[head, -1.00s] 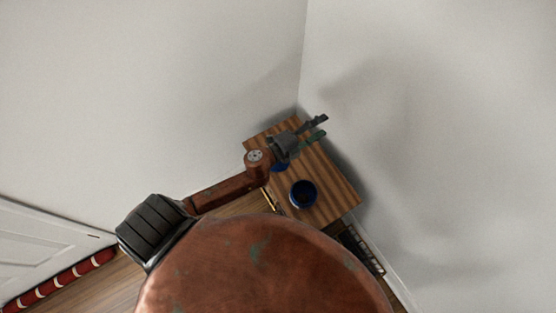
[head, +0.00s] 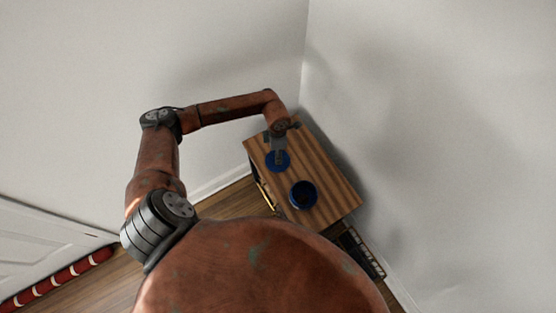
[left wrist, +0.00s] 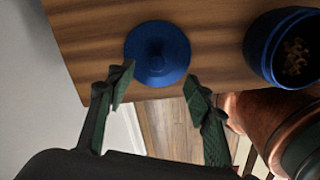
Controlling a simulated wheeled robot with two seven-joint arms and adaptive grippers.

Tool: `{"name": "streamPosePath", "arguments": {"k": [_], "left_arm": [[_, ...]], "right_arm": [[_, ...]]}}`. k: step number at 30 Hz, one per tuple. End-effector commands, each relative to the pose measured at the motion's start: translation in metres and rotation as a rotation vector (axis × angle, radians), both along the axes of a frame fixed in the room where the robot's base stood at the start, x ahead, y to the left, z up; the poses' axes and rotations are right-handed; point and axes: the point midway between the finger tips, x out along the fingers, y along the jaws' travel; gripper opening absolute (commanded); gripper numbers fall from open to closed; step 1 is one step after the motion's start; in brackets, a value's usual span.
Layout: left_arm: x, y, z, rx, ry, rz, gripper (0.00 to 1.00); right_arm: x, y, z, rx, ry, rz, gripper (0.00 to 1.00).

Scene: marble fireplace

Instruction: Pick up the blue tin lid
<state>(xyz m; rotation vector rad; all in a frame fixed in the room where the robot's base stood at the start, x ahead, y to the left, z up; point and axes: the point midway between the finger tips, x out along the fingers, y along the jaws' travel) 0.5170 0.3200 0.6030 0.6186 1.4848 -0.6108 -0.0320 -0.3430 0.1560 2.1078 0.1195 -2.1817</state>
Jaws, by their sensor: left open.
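The blue tin lid (left wrist: 157,54) is round with a raised knob and lies on the wooden table top near its edge. In the head view the lid (head: 271,163) is partly hidden behind my left gripper (head: 280,158). In the left wrist view my left gripper (left wrist: 162,92) is open and empty, its fingers spread, with the lid ahead of and between the fingertips, apparently not touched. My right gripper is in neither view.
An open blue tin (head: 302,194) with brown contents stands on the wooden table (head: 332,192) to the right of the lid. The table is in a corner between two pale walls. A floor vent (head: 362,254) and a red striped roll (head: 62,277) are on the floor.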

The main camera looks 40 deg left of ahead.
Motion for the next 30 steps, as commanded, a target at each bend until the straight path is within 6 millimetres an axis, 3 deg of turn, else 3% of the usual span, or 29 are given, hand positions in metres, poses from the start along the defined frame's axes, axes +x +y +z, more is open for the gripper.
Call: {"name": "streamPosePath", "arguments": {"k": [6, 9, 13, 23, 30], "left_arm": [[0.004, 0.001, -0.028, -0.004, 0.003, 0.003, 0.47], [0.007, 0.002, -0.040, -0.005, 0.002, 0.002, 0.47], [0.006, 0.002, -0.055, -0.006, 0.003, 0.002, 0.47], [0.007, 0.002, -0.058, -0.005, -0.001, 0.001, 0.47], [0.007, 0.002, -0.058, -0.005, -0.001, 0.001, 0.30]], "right_arm": [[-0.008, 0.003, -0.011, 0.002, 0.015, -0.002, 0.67], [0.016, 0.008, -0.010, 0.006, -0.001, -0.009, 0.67], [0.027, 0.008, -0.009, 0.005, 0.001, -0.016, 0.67], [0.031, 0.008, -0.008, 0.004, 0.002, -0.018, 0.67], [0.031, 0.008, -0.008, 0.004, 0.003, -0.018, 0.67]]}}
